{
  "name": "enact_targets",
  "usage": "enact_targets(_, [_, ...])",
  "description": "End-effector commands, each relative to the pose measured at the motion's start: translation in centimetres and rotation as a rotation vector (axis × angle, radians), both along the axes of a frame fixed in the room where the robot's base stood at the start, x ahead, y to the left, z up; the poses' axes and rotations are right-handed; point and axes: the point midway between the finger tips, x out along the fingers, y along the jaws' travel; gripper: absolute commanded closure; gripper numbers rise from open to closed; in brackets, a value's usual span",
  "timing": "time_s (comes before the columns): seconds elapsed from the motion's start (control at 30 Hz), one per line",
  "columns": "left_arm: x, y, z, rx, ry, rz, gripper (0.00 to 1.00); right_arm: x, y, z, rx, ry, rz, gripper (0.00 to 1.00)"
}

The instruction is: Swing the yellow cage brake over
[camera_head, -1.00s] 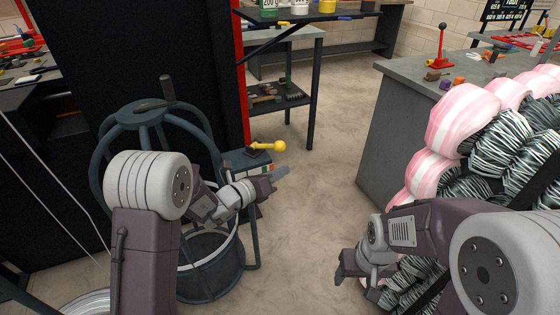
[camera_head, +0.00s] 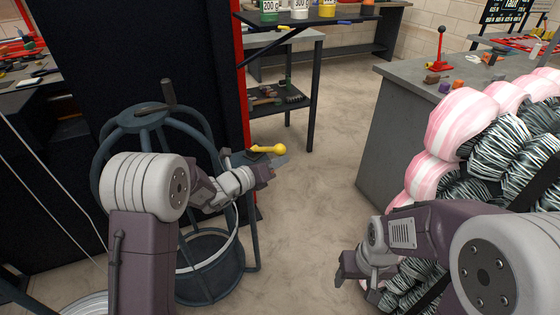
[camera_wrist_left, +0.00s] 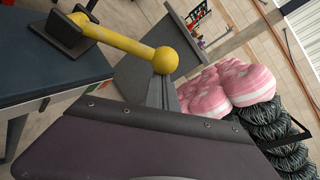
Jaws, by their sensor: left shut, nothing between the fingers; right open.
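The yellow cage brake is a lever with a round knob (camera_head: 280,148), pointing right from its dark mount beside the blue-grey round cage (camera_head: 150,116). In the left wrist view the yellow lever (camera_wrist_left: 125,42) runs from a dark block to its ball end. My left gripper (camera_head: 277,163) is shut and empty, just below the knob in the head view. In the wrist view its finger (camera_wrist_left: 160,92) reaches up close to the ball; I cannot tell whether they touch. My right gripper (camera_head: 352,270) is open and empty, low at the right, far from the lever.
A grey workbench (camera_head: 385,130) with a small red lever (camera_head: 441,50) stands at the right. Pink and black-striped bundles (camera_head: 460,130) are stacked beside my right arm. A black panel with a red edge (camera_head: 241,80) rises behind the cage. The floor between is clear.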

Motion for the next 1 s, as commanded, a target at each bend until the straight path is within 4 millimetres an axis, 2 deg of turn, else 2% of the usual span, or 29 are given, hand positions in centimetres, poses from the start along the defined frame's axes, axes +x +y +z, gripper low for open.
enact_targets(0.27, [0.4, 0.6, 2.8, -0.130, 0.088, 0.003, 1.00, 0.0, 0.0, 3.4, 0.000, 0.000, 0.000, 0.37])
enact_targets(0.6, [1.6, 2.3, 6.2, -0.393, 0.269, 0.003, 1.00, 0.0, 0.0, 8.7, 0.000, 0.000, 0.000, 0.37])
enact_targets(0.8, [2.5, 3.6, 7.6, -0.544, 0.373, 0.004, 1.00, 0.0, 0.0, 11.4, 0.000, 0.000, 0.000, 0.37])
enact_targets(1.0, [3.3, 4.8, 8.6, -0.676, 0.462, 0.002, 1.00, 0.0, 0.0, 13.2, 0.000, 0.000, 0.000, 0.37])
